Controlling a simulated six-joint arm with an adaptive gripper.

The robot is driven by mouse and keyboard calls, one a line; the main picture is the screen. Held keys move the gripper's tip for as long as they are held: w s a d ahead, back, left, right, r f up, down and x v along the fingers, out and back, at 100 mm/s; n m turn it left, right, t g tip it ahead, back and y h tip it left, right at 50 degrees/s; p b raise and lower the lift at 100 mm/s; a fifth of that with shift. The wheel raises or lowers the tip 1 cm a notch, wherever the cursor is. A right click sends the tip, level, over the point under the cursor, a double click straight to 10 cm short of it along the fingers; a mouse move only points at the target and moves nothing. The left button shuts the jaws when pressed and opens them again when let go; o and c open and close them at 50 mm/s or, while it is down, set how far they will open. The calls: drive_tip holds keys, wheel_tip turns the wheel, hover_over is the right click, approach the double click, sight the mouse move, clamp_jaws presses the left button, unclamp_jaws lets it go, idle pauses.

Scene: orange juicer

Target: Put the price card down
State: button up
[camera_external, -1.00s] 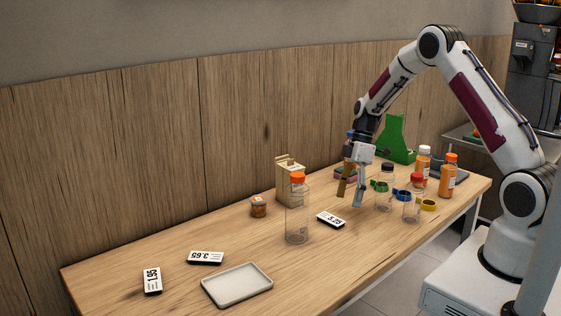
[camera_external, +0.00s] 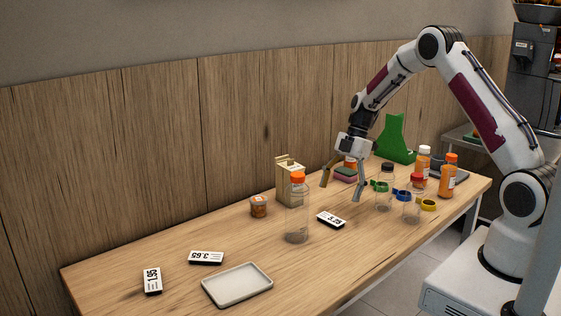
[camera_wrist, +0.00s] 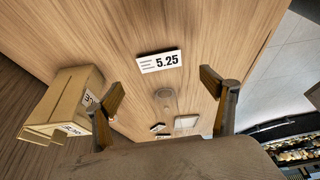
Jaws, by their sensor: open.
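Two more price cards lie at the left of the table, one marked 3.65 (camera_external: 206,258) and one marked 1.95 (camera_external: 152,281).
The clear bottle (camera_external: 298,223), a beige carton (camera_external: 286,182) and a small jar (camera_external: 258,207) stand left of my gripper. Several bottles and colored rings are to the right, including a blue ring (camera_external: 401,194). A tray (camera_external: 237,286) lies at the front left. Much of the left table is bare.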

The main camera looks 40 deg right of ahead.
sight(331, 218)
drive_tip(key=shift+f, duration=0.1)
drive_tip(key=shift+x, duration=1.25)
drive_tip(key=shift+d+x, duration=0.15)
drive_tip(key=shift+x, duration=1.15)
drive_tip(key=shift+d+x, duration=0.15)
drive_tip(key=shift+x, duration=1.15)
drive_tip(key=shift+f, duration=0.1)
drive_tip(key=c, duration=1.2)
wheel_tip(331, 218, up, 10)
